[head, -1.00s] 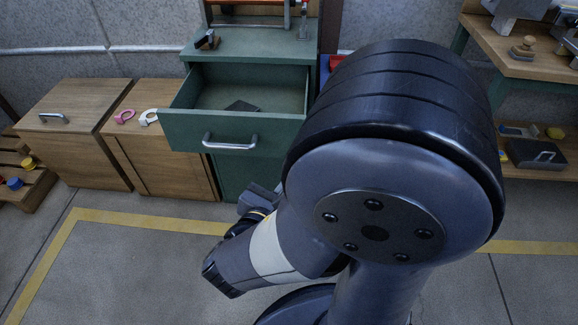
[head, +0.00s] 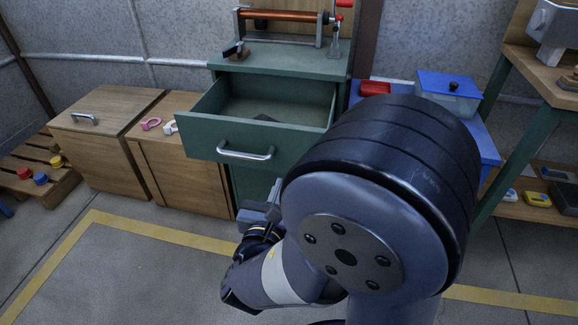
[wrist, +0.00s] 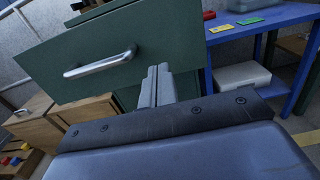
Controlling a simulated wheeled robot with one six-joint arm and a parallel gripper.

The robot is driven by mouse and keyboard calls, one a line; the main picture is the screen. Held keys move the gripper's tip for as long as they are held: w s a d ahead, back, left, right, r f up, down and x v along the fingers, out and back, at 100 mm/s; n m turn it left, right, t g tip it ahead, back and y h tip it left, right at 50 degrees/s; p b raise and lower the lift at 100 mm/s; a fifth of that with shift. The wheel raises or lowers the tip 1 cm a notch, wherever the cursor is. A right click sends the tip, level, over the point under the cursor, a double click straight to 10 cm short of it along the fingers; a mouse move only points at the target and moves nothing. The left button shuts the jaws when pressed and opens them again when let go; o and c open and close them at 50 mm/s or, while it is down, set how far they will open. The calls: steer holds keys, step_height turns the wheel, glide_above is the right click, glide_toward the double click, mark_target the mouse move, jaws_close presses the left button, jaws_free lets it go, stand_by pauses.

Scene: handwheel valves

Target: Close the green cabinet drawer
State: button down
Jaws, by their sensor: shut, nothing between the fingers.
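The green cabinet drawer (head: 256,141) is pulled open in the head view, with a dark flat item partly showing inside. Its silver bar handle (head: 245,154) is on the front panel. The drawer front (wrist: 140,40) also shows tilted in the wrist view, with its handle (wrist: 100,63) left of the fingers. My gripper (wrist: 158,72) is shut and empty, its fingers together at the lower right part of the drawer front. I cannot tell whether they touch it. In the head view my arm hides the cabinet's lower right, and my gripper (head: 274,194) shows below the drawer.
Wooden cabinets (head: 104,140) stand left of the green cabinet. A blue table (wrist: 265,20) stands at right, with a lidded box (head: 448,95) and a red tray (head: 375,88). A wooden-topped workbench (head: 545,75) is at far right. The floor in front is clear, with yellow lines.

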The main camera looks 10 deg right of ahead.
mark_target(292, 155)
steer(key=b+x, duration=0.2)
steer(key=x, duration=0.6)
steer(key=shift+w, duration=0.1)
